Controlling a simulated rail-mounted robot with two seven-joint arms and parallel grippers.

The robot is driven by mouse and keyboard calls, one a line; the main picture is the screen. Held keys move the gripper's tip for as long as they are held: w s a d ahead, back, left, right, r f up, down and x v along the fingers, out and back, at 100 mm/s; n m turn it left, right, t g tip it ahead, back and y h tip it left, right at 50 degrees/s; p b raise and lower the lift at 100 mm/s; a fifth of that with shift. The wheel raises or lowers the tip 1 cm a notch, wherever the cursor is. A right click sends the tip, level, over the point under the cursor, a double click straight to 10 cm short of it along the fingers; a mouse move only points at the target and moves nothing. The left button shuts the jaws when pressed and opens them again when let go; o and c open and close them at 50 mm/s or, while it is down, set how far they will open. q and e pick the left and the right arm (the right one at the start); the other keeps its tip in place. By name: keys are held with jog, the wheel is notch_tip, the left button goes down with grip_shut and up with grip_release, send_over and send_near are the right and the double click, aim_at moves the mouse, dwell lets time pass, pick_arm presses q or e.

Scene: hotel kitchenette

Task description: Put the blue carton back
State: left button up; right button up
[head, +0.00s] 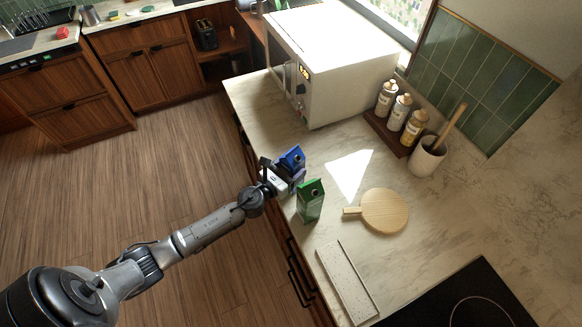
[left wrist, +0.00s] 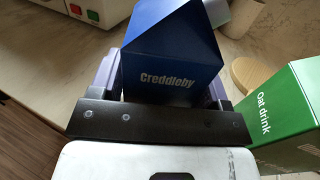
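The blue carton (head: 293,157) is at the counter's front edge in the head view, gripped by my left gripper (head: 284,172). In the left wrist view the carton (left wrist: 170,55), lettered "Creddleby", fills the space between the two fingers (left wrist: 165,90). I cannot tell whether its base touches the counter; the gripper hides its lower part. A green carton (head: 310,203) stands on the counter just right of and nearer than the blue one. It also shows in the left wrist view (left wrist: 285,110), lettered "Oat drink". My right gripper is not in view.
A white microwave (head: 335,60) stands behind on the counter (head: 255,97). Bottles on a dark tray (head: 384,132), a utensil crock (head: 427,157), a round wooden board (head: 385,211), a speckled slab (head: 346,282) and a black hob (head: 470,300) lie to the right.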

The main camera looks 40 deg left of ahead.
pick_arm(q)
jog(key=shift+o, duration=1.3)
jog(key=shift+r, duration=0.1)
jog(key=shift+r+p, duration=0.3)
jog(key=shift+p, duration=0.05)
jog(key=s+n+g+y+b, duration=0.2)
jog(key=s+n+y, duration=0.3)
jog(key=s+n, duration=0.85)
jog(key=s+d+f+n+g+h, duration=0.2)
jog(key=s+d+n+g, duration=0.4)
jog(key=s+n, duration=0.3)
jog(key=s+d+f+n+g+h, duration=0.2)
jog(key=s+d+f+n+g, duration=0.2)
jog(key=s+n, duration=0.6)
jog(key=shift+d+n+g+h, duration=0.3)
jog(key=shift+d+n+g, duration=0.7)
jog(key=shift+g, duration=0.2)
